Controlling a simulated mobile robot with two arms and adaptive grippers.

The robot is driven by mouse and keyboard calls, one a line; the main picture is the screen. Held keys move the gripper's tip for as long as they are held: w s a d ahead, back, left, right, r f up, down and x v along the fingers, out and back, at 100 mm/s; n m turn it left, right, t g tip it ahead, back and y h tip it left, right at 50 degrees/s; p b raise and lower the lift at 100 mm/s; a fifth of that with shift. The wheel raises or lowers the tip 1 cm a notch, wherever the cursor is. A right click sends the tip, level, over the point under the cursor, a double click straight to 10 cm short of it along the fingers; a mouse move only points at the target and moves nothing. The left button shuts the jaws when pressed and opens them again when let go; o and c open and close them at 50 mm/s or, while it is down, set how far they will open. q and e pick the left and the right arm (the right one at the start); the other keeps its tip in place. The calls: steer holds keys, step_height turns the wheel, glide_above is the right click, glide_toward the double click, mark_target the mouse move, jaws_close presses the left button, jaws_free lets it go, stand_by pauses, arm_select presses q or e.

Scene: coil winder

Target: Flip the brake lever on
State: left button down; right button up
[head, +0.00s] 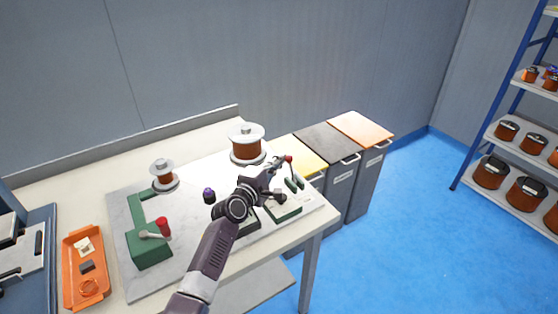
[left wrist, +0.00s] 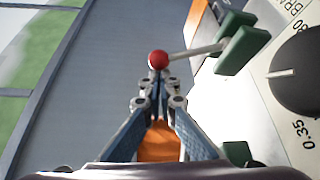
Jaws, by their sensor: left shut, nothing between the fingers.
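The brake lever is a thin metal rod with a red ball knob (head: 288,158) at the right end of the machine on the table. In the left wrist view the red knob (left wrist: 158,60) is just beyond my fingertips, and its rod runs right to a green bracket (left wrist: 243,44) on a pale panel. My left gripper (head: 279,166) is shut and empty, with its tips close to the knob. In the left wrist view the gripper (left wrist: 156,84) points at the knob; whether it touches I cannot tell. My right gripper is not in view.
A black dial (left wrist: 300,75) sits beside the bracket. A green unit with a red-handled crank (head: 162,228), a small spool (head: 164,178) and a larger copper spool (head: 246,145) stand on the machine. An orange tray (head: 72,285) lies left. Lidded bins (head: 345,175) stand right of the table.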

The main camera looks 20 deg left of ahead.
mark_target(292, 158)
arm_select(q)
steer(key=shift+s+d+r, duration=0.15)
steer(key=shift+d, duration=0.05)
steer(key=shift+d+r, duration=0.1)
steer(key=shift+s+d+r+m+t, duration=0.1)
steer(key=shift+s+d+m+t, duration=0.35)
steer(key=shift+m, duration=0.25)
steer(key=shift+s+d+r+b, duration=0.1)
steer(key=shift+s+d+b, duration=0.1)
steer(key=shift+d+b, duration=0.15)
steer(key=shift+s+d+m+t+b, duration=0.25)
steer(key=shift+s+d+m+b, duration=0.15)
steer(key=shift+d+m+b, duration=0.15)
steer(key=shift+s+d+r, duration=0.15)
steer(key=shift+s+r, duration=0.05)
steer(key=shift+r, duration=0.05)
steer(key=s, duration=0.4)
steer(key=s+a, duration=0.1)
steer(key=s, duration=0.7)
steer(key=shift+a+f, duration=0.2)
steer(key=shift+a, duration=0.1)
steer(key=shift+w, duration=0.1)
